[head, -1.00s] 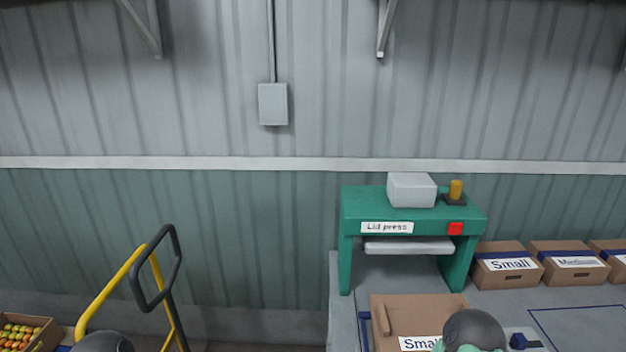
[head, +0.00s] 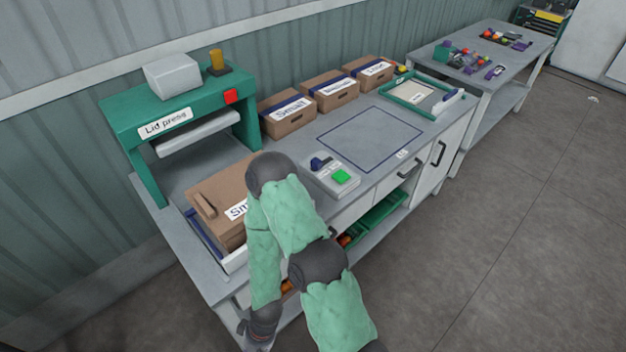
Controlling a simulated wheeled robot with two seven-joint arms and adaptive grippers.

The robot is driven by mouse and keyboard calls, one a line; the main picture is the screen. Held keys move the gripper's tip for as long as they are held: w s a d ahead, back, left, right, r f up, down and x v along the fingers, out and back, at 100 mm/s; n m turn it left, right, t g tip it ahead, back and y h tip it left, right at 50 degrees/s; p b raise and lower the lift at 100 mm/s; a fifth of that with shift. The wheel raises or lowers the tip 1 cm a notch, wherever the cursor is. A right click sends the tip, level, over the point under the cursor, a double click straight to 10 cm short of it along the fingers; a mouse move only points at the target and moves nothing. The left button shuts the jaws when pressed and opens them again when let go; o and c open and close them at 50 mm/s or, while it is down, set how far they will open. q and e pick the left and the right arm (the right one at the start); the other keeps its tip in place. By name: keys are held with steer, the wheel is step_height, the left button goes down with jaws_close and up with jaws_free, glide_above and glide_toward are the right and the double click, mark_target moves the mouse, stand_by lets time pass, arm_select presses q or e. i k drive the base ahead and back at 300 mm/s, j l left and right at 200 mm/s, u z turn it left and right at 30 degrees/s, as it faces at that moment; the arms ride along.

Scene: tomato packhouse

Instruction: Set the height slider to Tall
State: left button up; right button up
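A small grey control box (head: 325,184) stands on the bench near its front edge. It carries a dark blue knob (head: 320,163), which looks like the slider handle, and a green button (head: 341,177). The markings beside the knob are too small to read, so its setting is unclear. My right arm is folded in front of the bench, left of the box. My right gripper (head: 257,336) hangs low at the bench's front, well apart from the box; its fingers are not clear. My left gripper is out of view.
A green lid press (head: 115,120) stands on the bench's left, with a brown box (head: 212,187) in front. Several labelled cartons (head: 290,123) line the back. A blue-outlined area (head: 369,138) is empty. Floor at right is clear.

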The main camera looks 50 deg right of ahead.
mark_target(316, 163)
steer(key=z, duration=1.8)
steer(key=l, duration=0.2)
steer(key=i, duration=0.1)
